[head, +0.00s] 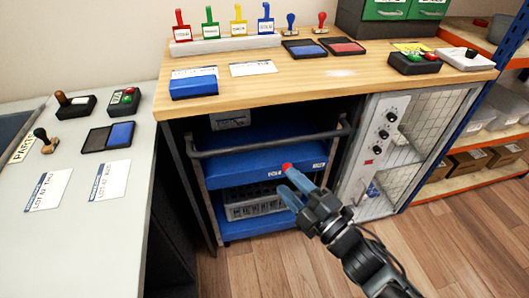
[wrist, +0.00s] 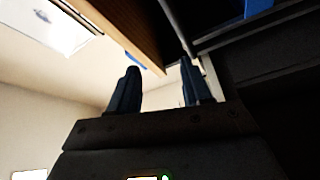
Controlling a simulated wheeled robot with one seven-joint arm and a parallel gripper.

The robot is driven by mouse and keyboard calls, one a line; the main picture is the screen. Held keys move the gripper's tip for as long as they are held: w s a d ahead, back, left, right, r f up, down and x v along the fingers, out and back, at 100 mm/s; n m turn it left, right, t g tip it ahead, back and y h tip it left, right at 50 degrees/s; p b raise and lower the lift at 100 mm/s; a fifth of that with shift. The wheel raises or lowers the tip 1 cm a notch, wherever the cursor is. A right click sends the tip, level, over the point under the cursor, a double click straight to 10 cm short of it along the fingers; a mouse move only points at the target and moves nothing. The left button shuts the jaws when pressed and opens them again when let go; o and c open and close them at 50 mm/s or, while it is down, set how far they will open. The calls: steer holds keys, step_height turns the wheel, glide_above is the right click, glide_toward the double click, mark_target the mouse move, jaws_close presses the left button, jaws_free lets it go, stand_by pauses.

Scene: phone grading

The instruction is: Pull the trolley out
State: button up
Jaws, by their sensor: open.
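The trolley has blue shelves (head: 255,165) and a grey tubular frame, and stands under the wooden bench. Its grey handle bar (head: 265,147) runs across the front near the bench's edge. A grey crate (head: 255,205) sits on its lower shelf. My gripper (head: 292,188) is in front of the trolley, below the handle bar in the head view, and hides part of the right side. In the wrist view my gripper (wrist: 158,78) has its two fingers apart with nothing held. A small red spot (head: 287,168) shows by the fingertips; I cannot tell what it belongs to.
The wooden bench (head: 330,85) above holds stamps, ink pads and cards. A grey counter (head: 75,220) stands at left. A white control panel (head: 376,150) and wire-mesh cabinet (head: 430,130) stand right of the trolley. Wooden floor (head: 265,265) in front is clear.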

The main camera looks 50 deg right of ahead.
steer(key=w+d+f+n+b, duration=0.1)
steer(key=w+d, duration=0.3)
steer(key=w, duration=0.4)
steer(key=w+d+n+b, duration=0.1)
steer(key=w+d+n, duration=0.2)
steer(key=w, duration=0.5)
steer(key=shift+w+d+f+t+h, duration=0.2)
steer(key=shift+d+f+t+h, duration=0.15)
steer(key=shift+d, duration=0.4)
steer(key=shift+c, duration=0.4)
jaws_close()
